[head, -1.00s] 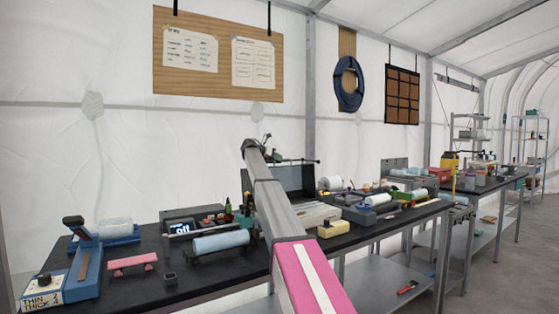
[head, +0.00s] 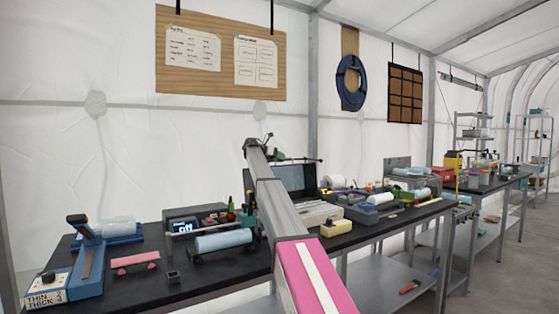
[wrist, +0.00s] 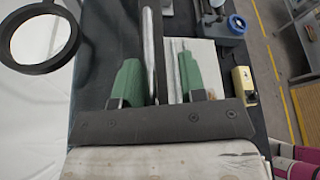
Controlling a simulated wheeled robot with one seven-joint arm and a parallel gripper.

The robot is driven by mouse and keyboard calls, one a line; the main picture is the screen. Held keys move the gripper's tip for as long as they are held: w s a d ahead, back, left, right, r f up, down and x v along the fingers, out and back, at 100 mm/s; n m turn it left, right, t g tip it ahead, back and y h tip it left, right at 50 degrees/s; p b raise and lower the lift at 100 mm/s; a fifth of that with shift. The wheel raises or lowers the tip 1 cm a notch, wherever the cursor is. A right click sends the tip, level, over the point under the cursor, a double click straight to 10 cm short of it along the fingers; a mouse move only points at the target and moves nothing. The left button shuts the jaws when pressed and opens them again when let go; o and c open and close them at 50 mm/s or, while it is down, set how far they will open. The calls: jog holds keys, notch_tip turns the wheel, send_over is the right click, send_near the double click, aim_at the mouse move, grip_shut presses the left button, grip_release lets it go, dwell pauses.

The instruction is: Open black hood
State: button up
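A dark upright panel, which looks like the black hood (head: 297,178), stands behind a pale base on the bench, partly hidden by my arm. In the wrist view, my gripper (wrist: 158,72) has two green fingers set apart. A long dark bar with a light grey face, perhaps the hood's edge (wrist: 150,45), runs between the fingers, close to the left one. I cannot tell whether it touches. A pale flat surface (wrist: 204,65) lies below, partly behind the right finger. In the head view, the gripper is mostly hidden behind my arm.
A black ring-shaped magnifier (wrist: 70,40) is close on the left in the wrist view. A yellow block (head: 336,228) sits by the bench's front edge. A light-blue roll (head: 222,240) and a blue device (head: 88,270) stand to the left. The aisle at right is clear.

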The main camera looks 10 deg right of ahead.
jog(key=v, duration=1)
jog(key=shift+s+a, duration=0.15)
